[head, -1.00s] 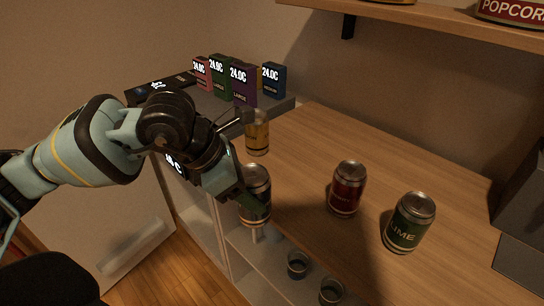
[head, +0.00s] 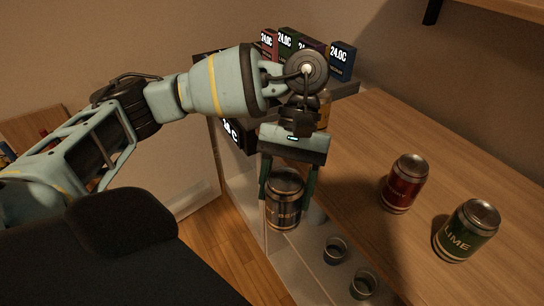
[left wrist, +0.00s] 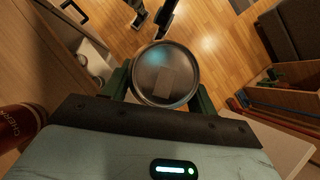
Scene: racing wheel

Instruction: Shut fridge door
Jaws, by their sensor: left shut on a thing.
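My left gripper (head: 286,188) points down and is shut on a dark can (head: 285,205), one finger on each side. It holds the can upright beside the front edge of the wooden counter. In the left wrist view the can's round top (left wrist: 165,75) sits between the fingers. My right gripper is not in view.
A red can (head: 405,184) and a green lime can (head: 467,231) stand on the counter (head: 370,130). Several small boxes (head: 342,62) stand behind my arm. Cups (head: 336,250) sit on a low shelf below the counter. Wooden floor (head: 205,240) shows at the lower left.

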